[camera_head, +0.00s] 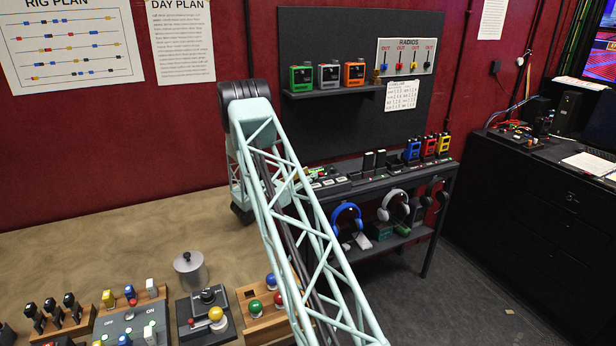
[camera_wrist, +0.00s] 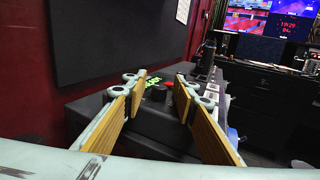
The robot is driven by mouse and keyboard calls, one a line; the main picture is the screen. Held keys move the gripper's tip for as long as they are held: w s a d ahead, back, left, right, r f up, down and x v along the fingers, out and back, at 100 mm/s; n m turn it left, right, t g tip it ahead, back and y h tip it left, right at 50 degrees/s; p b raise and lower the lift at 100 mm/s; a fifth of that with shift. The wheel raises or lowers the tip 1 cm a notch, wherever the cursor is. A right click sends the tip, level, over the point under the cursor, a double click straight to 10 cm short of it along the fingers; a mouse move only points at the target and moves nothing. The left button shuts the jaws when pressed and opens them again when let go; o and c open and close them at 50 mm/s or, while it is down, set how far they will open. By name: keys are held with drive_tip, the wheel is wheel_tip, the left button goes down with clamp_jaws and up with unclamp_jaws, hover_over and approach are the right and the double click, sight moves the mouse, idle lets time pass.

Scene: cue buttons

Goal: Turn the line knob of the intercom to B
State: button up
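In the head view, a dark device with a green panel and pale keys, which looks like the intercom (camera_head: 331,182), sits on the left end of the black shelf unit, partly hidden behind my arm. In the wrist view, a dark box (camera_wrist: 152,122) with a round black knob (camera_wrist: 158,93) and a bit of green display shows between my fingers. The knob's letters and pointer are too small to read. My gripper (camera_wrist: 161,79) is open, its two wood-coloured pads apart, with nothing held between them.
The black shelf unit (camera_head: 437,176) carries several radios, with headphones (camera_head: 347,219) below. A dark pegboard (camera_head: 330,50) stands behind it. A black cabinet (camera_head: 530,210) stands at right.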

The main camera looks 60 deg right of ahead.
drive_tip(key=shift+d, duration=0.15)
drive_tip(key=shift+c, duration=0.9)
drive_tip(key=c, duration=0.7)
drive_tip(key=shift+o, duration=0.2)
drive_tip(key=shift+m+g+b, duration=0.4)
drive_tip(key=shift+m+g, duration=0.3)
drive_tip(key=shift+g, duration=0.2)
drive_tip(key=shift+f+m+g+y+b, duration=0.1)
drive_tip(key=shift+m+g+y+b, duration=0.45)
drive_tip(key=shift+g, duration=0.5)
drive_tip(key=shift+m+g+y+b, duration=0.2)
drive_tip(key=shift+m+g+y, duration=0.15)
drive_tip(key=shift+m+g, duration=0.55)
drive_tip(key=shift+m+g+y+b, duration=0.45)
drive_tip(key=shift+m+g+y, duration=0.1)
drive_tip(key=shift+g, duration=0.5)
drive_tip(key=shift+m+g+y+b, duration=0.85)
drive_tip(key=shift+m+g+y, duration=0.45)
drive_tip(key=shift+g, duration=0.3)
drive_tip(key=o, duration=0.8)
drive_tip(key=shift+o, duration=0.2)
